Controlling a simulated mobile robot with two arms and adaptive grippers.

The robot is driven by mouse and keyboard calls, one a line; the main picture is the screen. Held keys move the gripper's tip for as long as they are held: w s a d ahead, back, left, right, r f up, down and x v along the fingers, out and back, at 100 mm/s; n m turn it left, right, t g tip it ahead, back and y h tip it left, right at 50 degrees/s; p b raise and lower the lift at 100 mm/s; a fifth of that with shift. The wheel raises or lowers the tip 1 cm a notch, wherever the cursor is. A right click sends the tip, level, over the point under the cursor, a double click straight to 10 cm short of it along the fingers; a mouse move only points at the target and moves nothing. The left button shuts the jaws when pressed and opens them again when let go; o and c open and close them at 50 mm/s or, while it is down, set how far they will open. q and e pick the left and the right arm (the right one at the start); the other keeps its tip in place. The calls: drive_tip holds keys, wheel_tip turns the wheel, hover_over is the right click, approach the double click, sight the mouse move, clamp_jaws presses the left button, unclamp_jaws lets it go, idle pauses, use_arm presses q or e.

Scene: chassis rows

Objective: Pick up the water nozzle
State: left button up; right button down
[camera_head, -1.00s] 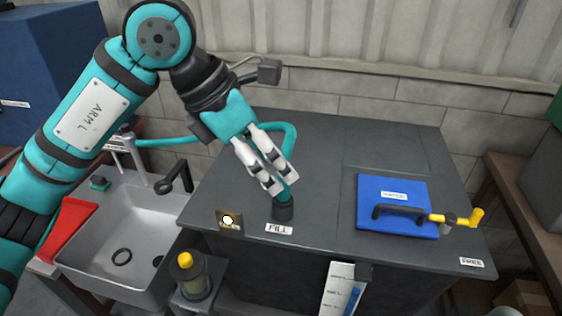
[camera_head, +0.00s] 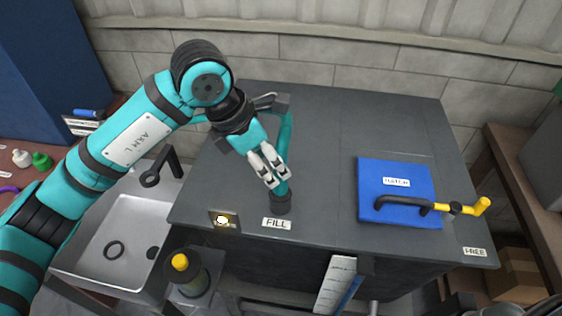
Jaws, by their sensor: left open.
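The water nozzle (camera_head: 282,187) is at the end of a teal hose and stands upright in the black ring of the fill port (camera_head: 281,205), behind the FILL label (camera_head: 276,223). The hose rises behind my left gripper. My left gripper (camera_head: 274,179) is open, with its pale fingers pointing down at the nozzle's left side, just above the port. I cannot tell whether the fingers touch the nozzle or are around it. My right gripper is not in view.
The dark grey tank top (camera_head: 330,150) is mostly clear. A blue hatch (camera_head: 395,170) with a black handle and yellow-tipped lever (camera_head: 470,208) lies on its right. A grey sink (camera_head: 110,240) and a yellow-capped canister (camera_head: 187,272) stand at the left front.

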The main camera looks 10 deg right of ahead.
sight(274, 171)
use_arm(q)
drive_tip(key=shift+d+f, duration=0.2)
drive_tip(key=shift+f, duration=0.25)
drive_tip(key=shift+d+f+p, duration=0.2)
drive_tip(key=shift+f+p, duration=0.15)
drive_tip(key=shift+p, duration=0.15)
drive_tip(key=p+x, duration=0.1)
drive_tip(key=x, duration=0.2)
drive_tip(key=shift+d+f, duration=0.1)
drive_tip(key=shift+f, duration=0.2)
drive_tip(key=shift+d+f, duration=0.1)
drive_tip(key=shift+f, duration=0.2)
clamp_jaws()
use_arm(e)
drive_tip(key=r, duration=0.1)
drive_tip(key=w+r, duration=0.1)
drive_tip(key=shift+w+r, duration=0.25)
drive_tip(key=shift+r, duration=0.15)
